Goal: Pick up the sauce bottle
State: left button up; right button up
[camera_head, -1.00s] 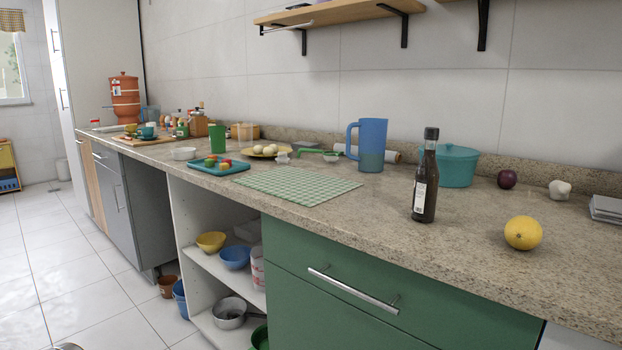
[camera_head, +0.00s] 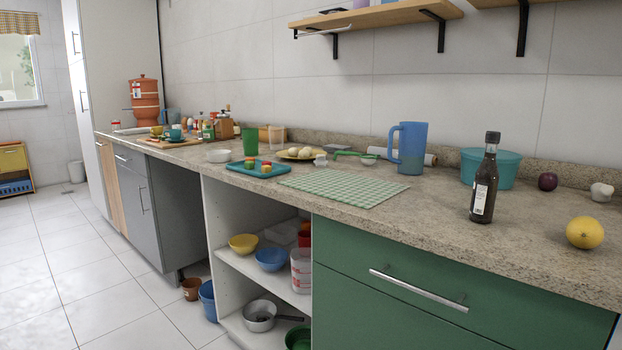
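The sauce bottle (camera_head: 485,180) is dark with a black cap and a white label. It stands upright on the granite counter at the right, in front of a teal pot. Neither of my grippers shows in the head view, so I cannot see their state.
Near the bottle are the teal pot (camera_head: 505,168), a yellow fruit (camera_head: 585,232), a blue pitcher (camera_head: 409,150) and a green checked cloth (camera_head: 345,188). A green drawer front (camera_head: 400,285) lies below the counter (camera_head: 425,220). Open floor (camera_head: 120,285) is at the left.

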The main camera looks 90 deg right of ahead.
aim_at(486, 180)
jog(key=i+j+z, duration=0.15)
jog(key=z, duration=0.9)
